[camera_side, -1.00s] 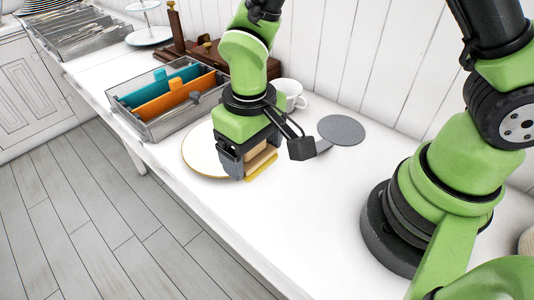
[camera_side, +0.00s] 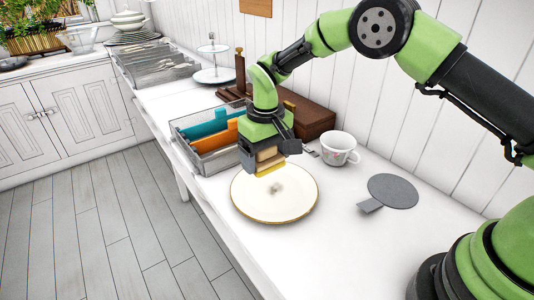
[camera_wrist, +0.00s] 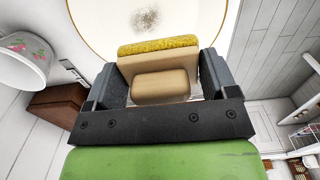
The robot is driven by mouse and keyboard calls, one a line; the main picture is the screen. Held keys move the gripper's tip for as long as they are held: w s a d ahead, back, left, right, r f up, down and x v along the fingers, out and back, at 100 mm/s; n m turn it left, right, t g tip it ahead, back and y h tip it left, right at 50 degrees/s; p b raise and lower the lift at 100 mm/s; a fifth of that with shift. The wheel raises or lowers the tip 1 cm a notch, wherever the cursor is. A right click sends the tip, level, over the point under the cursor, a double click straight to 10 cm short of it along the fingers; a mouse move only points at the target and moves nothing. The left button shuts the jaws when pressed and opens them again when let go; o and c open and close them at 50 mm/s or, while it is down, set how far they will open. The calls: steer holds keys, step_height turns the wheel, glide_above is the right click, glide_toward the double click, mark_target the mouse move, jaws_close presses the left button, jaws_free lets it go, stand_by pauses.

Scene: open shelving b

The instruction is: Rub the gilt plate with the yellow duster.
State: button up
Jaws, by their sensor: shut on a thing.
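The gilt plate (camera_side: 262,207) is cream with a gold rim and lies on the white counter. A grey smudge shows near its middle; it also shows in the wrist view at the top of the plate (camera_wrist: 200,22). My gripper (camera_side: 266,160) is shut on the yellow duster (camera_wrist: 158,46), a pale wooden block with a yellow pad. In the side view the duster (camera_side: 269,168) is at the far edge of the plate, its pad seeming a little above the surface. I cannot tell whether it touches.
A wire basket (camera_side: 199,157) with teal and orange dividers stands left of my gripper. A floral cup (camera_side: 338,150) and a grey disc with a tab (camera_side: 392,191) are to the right. A brown wooden box (camera_side: 313,119) is behind. The counter's front right is clear.

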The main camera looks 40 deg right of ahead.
mark_target(265, 191)
steer(key=shift+f, duration=3.2)
steer(key=shift+s+d+f, duration=0.15)
steer(key=shift+d, duration=0.05)
steer(key=shift+c, duration=0.2)
steer(key=shift+s+d+f, duration=0.1)
steer(key=shift+s+d, duration=0.35)
steer(key=shift+d, duration=0.2)
steer(key=shift+s+d, duration=0.45)
steer(key=shift+d, duration=0.15)
steer(key=shift+w+a, duration=0.55)
steer(key=shift+a, duration=0.25)
steer(key=shift+w+a, duration=0.5)
steer(key=shift+a, duration=0.25)
steer(key=shift+r, duration=4)
steer(key=shift+f, duration=0.15)
